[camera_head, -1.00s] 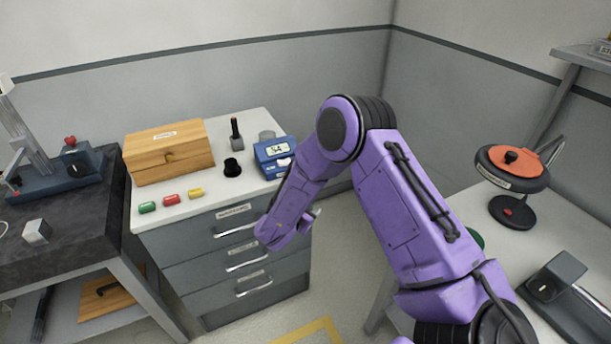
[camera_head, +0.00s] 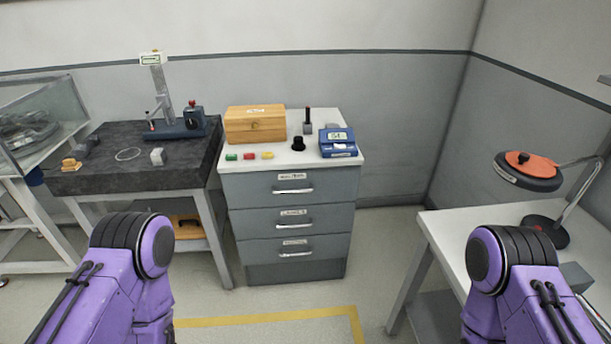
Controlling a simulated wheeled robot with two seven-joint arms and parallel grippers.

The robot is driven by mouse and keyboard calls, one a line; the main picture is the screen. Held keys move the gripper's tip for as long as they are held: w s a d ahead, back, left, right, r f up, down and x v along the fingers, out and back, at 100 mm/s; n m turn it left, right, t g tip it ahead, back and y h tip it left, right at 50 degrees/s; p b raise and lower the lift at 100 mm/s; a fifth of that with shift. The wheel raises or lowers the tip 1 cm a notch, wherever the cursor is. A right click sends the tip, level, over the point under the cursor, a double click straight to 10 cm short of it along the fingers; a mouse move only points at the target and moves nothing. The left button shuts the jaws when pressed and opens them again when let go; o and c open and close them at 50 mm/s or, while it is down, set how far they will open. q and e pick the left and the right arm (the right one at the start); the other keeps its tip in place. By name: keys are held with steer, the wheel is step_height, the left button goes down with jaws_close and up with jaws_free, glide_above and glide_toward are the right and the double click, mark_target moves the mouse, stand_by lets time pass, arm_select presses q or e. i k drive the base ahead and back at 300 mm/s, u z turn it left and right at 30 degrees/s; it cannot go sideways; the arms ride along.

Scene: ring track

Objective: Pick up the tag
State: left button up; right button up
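Three small coloured tags lie in a row on the white top of the drawer cabinet (camera_head: 355,162), near its front left edge. They are a green tag (camera_head: 231,157), a red tag (camera_head: 249,156) and a yellow tag (camera_head: 267,155). Which of them the task means, I cannot tell. My two purple arms show at the bottom left and bottom right, well short of the cabinet. Both grippers are outside the picture, so their state is hidden.
On the cabinet stand a wooden box (camera_head: 255,125), a black knob-shaped piece (camera_head: 298,144) and a blue scale (camera_head: 338,143). A dark stone table (camera_head: 110,180) is at left, a white bench (camera_head: 455,222) at right. The floor before the cabinet is clear, with yellow tape (camera_head: 265,318).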

mark_target(249, 155)
steer(key=z, duration=0.35)
steer(key=k, duration=0.25)
steer(key=u, duration=1.25)
steer(key=i, duration=1.5)
steer(key=z, duration=0.65)
